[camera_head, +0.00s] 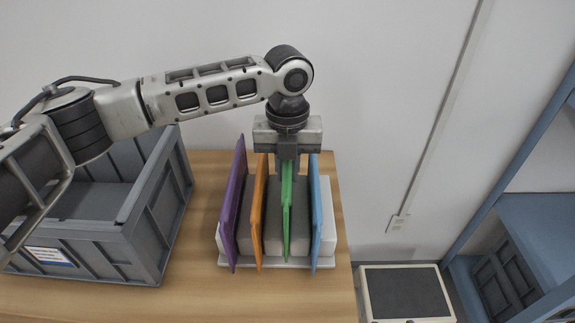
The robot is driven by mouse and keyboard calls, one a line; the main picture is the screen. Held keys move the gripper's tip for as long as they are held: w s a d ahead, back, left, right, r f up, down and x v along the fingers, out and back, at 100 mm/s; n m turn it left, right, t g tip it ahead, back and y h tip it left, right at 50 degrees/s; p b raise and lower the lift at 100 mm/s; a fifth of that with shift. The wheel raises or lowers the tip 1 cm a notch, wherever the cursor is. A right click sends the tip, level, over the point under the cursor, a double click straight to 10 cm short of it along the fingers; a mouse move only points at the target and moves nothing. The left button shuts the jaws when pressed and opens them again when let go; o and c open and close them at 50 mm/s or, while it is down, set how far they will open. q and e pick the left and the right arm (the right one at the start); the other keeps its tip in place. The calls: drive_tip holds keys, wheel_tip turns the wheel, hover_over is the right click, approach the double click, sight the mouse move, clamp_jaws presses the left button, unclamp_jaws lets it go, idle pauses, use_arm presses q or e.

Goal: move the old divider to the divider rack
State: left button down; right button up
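A divider rack (327,228), pale with grey blocks between its slots, stands on the table. Several thin upright dividers are in it: purple (235,205), orange (258,212), green (287,215) and blue (316,210). Nothing visible marks which one is the old divider. My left gripper (287,170) points down over the rack, its fingers close together at the top edge of the green divider, and looks shut on it. The green divider stands upright between the grey blocks; its lower edge is partly hidden. My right gripper is out of view.
A grey crate (165,215) with a label stands left of the rack on the wooden table (250,300). The table's right edge is just past the rack. A dark-topped pale box (405,292) and a blue shelf (540,225) are at the right.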

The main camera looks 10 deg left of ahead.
use_arm(q)
drive_tip(key=shift+f, duration=0.15)
idle(0.3)
drive_tip(key=shift+f, duration=0.8)
drive_tip(key=shift+f, duration=0.15)
drive_tip(key=shift+f+b, duration=0.3)
drive_tip(key=shift+f, duration=0.95)
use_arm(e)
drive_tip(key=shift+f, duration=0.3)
use_arm(q)
drive_tip(key=c, duration=1.3)
unclamp_jaws()
drive_tip(key=shift+r, duration=0.2)
wheel_tip(320, 180, up, 16)
drive_tip(key=shift+f, duration=0.2)
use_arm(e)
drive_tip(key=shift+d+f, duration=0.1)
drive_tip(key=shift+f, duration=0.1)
